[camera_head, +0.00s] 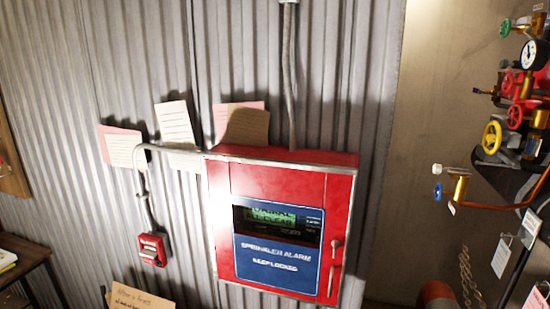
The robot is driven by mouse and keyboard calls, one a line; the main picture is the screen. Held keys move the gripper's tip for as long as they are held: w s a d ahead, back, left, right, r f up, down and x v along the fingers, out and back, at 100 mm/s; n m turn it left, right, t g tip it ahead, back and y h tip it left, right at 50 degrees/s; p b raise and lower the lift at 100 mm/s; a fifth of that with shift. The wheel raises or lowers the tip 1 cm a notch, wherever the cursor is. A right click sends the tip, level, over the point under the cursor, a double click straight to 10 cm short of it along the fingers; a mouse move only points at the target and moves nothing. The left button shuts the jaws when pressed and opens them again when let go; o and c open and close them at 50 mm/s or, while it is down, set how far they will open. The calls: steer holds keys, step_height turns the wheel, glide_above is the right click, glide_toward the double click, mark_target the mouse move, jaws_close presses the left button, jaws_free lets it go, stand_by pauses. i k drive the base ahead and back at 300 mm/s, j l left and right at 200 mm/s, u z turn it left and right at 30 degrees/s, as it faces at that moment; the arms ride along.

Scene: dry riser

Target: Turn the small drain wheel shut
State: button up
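Several hand wheels show at the right edge, on the pipework. A small blue wheel (438,192) sits on a brass valve (460,187), low and apart from the others. A yellow wheel (491,137), a red wheel (514,117) and a green wheel (505,29) are higher up. No readable label marks which is the drain wheel; the small blue one is the lowest. I cannot tell whether any wheel is turned open or shut. My gripper is not in view.
A red sprinkler alarm cabinet (220,245) hangs on the corrugated wall, its screen showing "all clear". A red call point (152,249) is to its left. A pressure gauge (529,54) and hanging tags (502,257) are at right. A dark shelf (25,255) stands at far left.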

mark_target(512, 117)
steer(key=j+z, duration=0.2)
steer(key=z, duration=1)
steer(key=u, duration=1.25)
steer(key=z, duration=1.1)
